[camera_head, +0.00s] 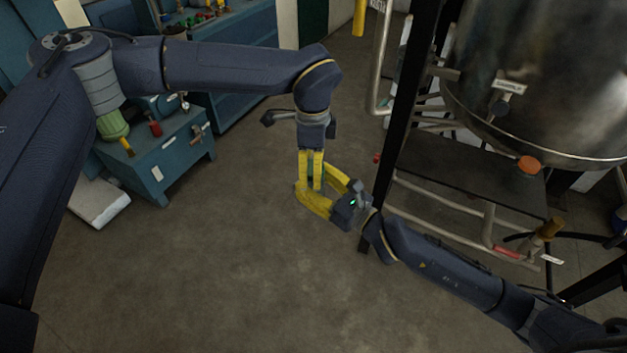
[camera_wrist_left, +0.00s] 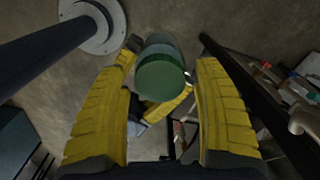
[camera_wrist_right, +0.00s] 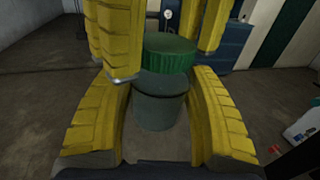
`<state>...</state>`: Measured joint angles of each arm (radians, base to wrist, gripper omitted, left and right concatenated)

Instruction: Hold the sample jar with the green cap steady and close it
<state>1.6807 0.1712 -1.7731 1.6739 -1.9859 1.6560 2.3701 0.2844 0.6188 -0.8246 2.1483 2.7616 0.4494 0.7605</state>
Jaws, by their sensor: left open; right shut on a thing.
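The sample jar (camera_wrist_right: 158,108) is a grey-green, see-through cylinder, held upright between the yellow fingers of my right gripper (camera_wrist_right: 160,84), which is shut on its body. The green cap (camera_wrist_right: 168,54) is at the jar's mouth, slightly to the right in the right wrist view; I cannot tell whether it is seated. My left gripper (camera_head: 312,186) points down from above and is open, its fingers on either side of the cap. In the left wrist view the cap (camera_wrist_left: 160,78) lies between the open fingers, apart from both. In the head view the fingers mostly hide the jar.
A large metal tank (camera_head: 545,90) on a dark frame stands at the right, with pipes and a shelf (camera_head: 460,168) bearing an orange knob-like piece (camera_head: 529,166). A black post (camera_head: 405,95) rises close beside my grippers. A teal cabinet (camera_head: 165,165) stands at left. The front floor is clear.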

